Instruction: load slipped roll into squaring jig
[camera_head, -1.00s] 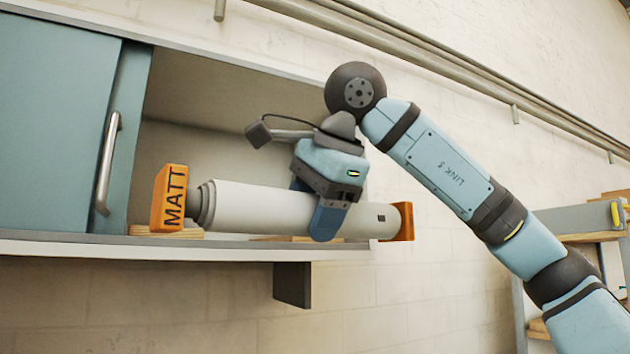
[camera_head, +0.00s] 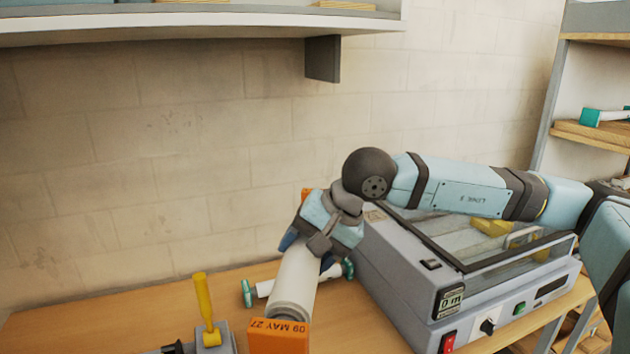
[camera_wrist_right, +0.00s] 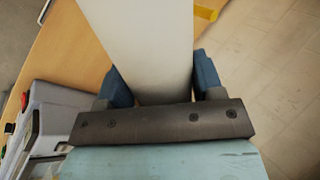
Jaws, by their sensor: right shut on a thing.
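A white roll (camera_head: 293,285) with orange end blocks is held over the wooden table, one end pointing toward me. The near orange block (camera_head: 279,336) reads "09 MAY 27"; only a sliver of the far one shows behind my gripper. My right gripper (camera_head: 307,252) is shut around the roll's barrel. In the right wrist view the roll (camera_wrist_right: 145,35) runs between the two blue fingers. A grey fixture with an upright yellow handle (camera_head: 204,298) stands at the bottom edge, cut off; I cannot tell whether it is the squaring jig. My left gripper is out of view.
The grey laminator (camera_head: 400,285) with a clear lid stands right of the roll, under my right arm. A smaller roll with teal ends (camera_head: 248,293) lies on the table (camera_head: 100,317) behind the held roll. A wall shelf (camera_head: 200,28) hangs above. The table's left part looks clear.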

